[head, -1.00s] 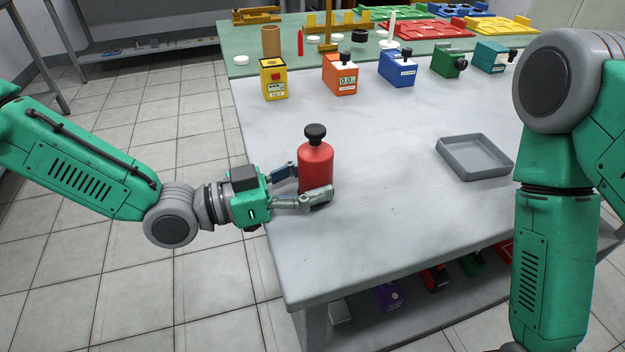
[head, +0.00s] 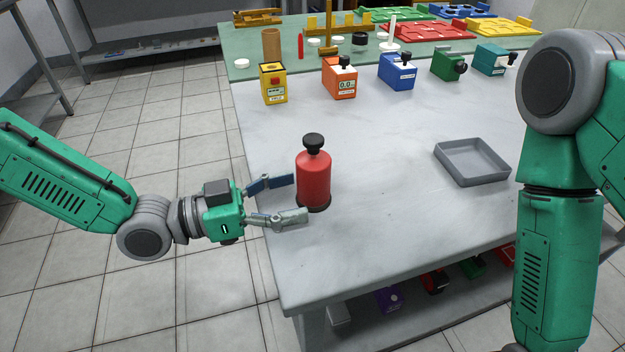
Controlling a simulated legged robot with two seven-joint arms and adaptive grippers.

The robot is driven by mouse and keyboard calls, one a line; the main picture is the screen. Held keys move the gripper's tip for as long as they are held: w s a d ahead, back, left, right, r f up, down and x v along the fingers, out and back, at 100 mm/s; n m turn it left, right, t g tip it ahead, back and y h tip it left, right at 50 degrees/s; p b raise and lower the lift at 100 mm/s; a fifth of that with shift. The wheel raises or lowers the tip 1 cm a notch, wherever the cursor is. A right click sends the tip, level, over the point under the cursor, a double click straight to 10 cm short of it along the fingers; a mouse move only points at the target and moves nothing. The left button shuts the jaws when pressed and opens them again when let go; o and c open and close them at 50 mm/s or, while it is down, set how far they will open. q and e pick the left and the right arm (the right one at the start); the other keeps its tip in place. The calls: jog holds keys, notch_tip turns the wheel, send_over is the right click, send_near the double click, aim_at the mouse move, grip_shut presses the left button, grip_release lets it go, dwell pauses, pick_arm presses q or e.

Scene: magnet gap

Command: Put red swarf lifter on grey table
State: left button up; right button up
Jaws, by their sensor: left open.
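The red swarf lifter (head: 314,178) is a red cylinder with a black knob on top and a dark base. It stands upright on the grey table (head: 390,220), near the table's left edge. My left gripper (head: 300,197) is open, to the left of the lifter, with its fingers level with the lifter's lower body. The near finger's tip is close to the lifter's base; I cannot tell if it touches. My right arm shows at the right, but its gripper is out of view.
A grey tray (head: 472,178) sits on the table to the right. A yellow box (head: 273,84), an orange box (head: 339,80), a blue box (head: 397,72) and other boxes stand in a row behind. The table between lifter and tray is clear.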

pick_arm(q)
jog(key=p+v, duration=0.1)
jog(key=v, duration=0.7)
jog(key=shift+r, duration=0.25)
jog(key=shift+a, duration=0.15)
jog(key=s+a+f+n+g+y, duration=0.1)
jog(key=s+a+f+n+y, duration=0.2)
jog(key=f, duration=0.4)
jog(key=s+a+f+n+y, duration=0.1)
jog(key=s+f+n+y, duration=0.3)
jog(key=f, duration=0.4)
jog(key=s+a+f+n+g+y, duration=0.1)
jog(key=s+a+f+n+y, duration=0.2)
jog(key=f, duration=0.4)
jog(key=s+a+f+n+g+y, duration=0.4)
jog(key=s+a+y, duration=0.3)
jog(key=s+a, duration=0.4)
notch_tip(320, 180, up, 7)
jog(key=d+t+p, duration=0.1)
jog(key=p, duration=0.7)
jog(key=shift+w+d+m, duration=0.2)
jog(key=shift+w+m, duration=0.1)
jog(key=shift+w, duration=0.15)
